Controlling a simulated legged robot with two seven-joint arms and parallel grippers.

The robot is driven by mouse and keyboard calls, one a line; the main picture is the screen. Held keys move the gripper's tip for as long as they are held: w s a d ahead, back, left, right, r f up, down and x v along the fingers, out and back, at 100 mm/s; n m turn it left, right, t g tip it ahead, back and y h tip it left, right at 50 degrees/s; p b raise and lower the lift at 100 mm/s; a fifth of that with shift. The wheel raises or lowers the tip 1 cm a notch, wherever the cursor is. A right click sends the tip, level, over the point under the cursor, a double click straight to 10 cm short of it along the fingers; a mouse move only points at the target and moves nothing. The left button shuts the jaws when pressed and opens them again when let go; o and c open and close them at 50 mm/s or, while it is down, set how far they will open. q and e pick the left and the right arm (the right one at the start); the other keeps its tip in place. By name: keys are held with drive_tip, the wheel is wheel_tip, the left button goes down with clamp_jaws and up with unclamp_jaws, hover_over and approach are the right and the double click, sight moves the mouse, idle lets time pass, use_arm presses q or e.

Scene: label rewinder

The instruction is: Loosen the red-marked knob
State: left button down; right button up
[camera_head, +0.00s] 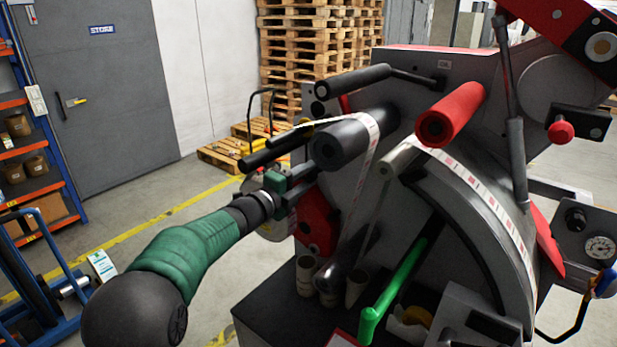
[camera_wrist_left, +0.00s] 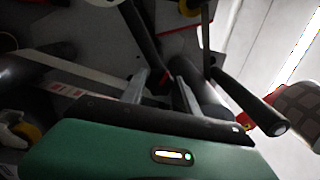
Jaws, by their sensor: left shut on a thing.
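My left gripper (camera_head: 300,181) reaches in from the left to the near side of the label rewinder (camera_head: 470,170), below the dark roller. In the left wrist view its two fingers (camera_wrist_left: 161,88) stand on either side of a small dark part with a red mark, which I take for the red-marked knob (camera_wrist_left: 166,75). The gripper is shut on it. Most of the knob is hidden by the fingers, and in the head view I cannot make it out behind the gripper. My right gripper is in neither view.
The dark roller (camera_head: 347,139) and black bars jut out just above the gripper. A red part (camera_head: 316,220) is close below it, and a green lever (camera_head: 396,284) is lower right. Cardboard cores (camera_head: 306,275) stand on the black base. The floor at left is partly open.

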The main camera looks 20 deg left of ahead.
use_arm(q)
drive_tip(key=shift+a+f+n, duration=0.2)
drive_tip(key=shift+f+n, duration=0.05)
drive_tip(key=shift+n, duration=0.65)
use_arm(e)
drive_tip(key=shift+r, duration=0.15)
use_arm(q)
drive_tip(key=shift+f, duration=0.1)
drive_tip(key=c, duration=1)
unclamp_jaws()
drive_tip(key=shift+s, duration=0.1)
drive_tip(key=shift+c, duration=0.2)
drive_tip(key=shift+o, duration=0.7)
drive_tip(key=shift+a, duration=0.35)
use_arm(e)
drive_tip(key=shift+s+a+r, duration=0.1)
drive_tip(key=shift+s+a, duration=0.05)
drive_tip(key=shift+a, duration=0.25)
use_arm(q)
drive_tip(key=shift+s, duration=0.2)
drive_tip(key=b+v, duration=0.5)
drive_tip(key=v, duration=1.1)
drive_tip(key=shift+s+a, duration=0.2)
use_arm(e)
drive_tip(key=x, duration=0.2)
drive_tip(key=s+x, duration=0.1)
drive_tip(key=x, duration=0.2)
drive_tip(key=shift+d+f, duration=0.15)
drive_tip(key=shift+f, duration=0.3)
